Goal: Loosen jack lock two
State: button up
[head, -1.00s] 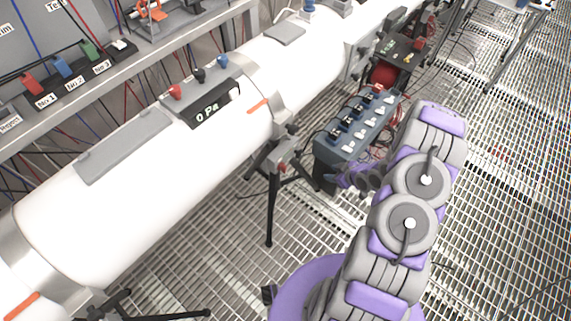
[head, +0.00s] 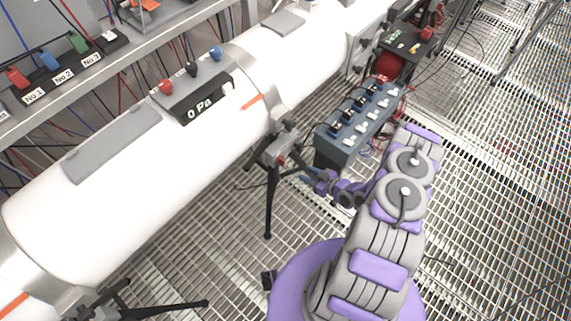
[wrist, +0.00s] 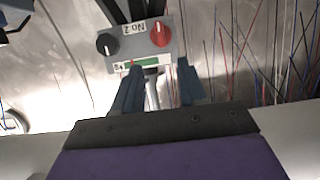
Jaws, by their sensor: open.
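The jack (head: 275,149) is a grey block on a black tripod under the white tube. In the wrist view its grey box (wrist: 140,45) carries an upside-down "No.2" label, a black knob (wrist: 106,44) at left, a red knob (wrist: 160,33) at right and a small green-and-white strip. The frames do not show which part is the lock. My gripper (wrist: 160,77) is open, its two blue-grey fingers just short of the box's lower edge, with a pale metal post showing between them. In the head view my gripper (head: 312,178) is right of the tripod; its fingertips are small there.
The white tube (head: 140,165) runs diagonally, with a 0 Pa gauge on top. A blue-grey switch box (head: 355,125) stands close behind my arm. Loose wires hang in the wrist view's right side. Grated floor (head: 480,210) is open at right.

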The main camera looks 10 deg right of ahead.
aim_at(282, 162)
jog(key=b+x, duration=0.3)
jog(key=x, duration=1)
jog(key=shift+w+a+r, duration=0.1)
grip_shut()
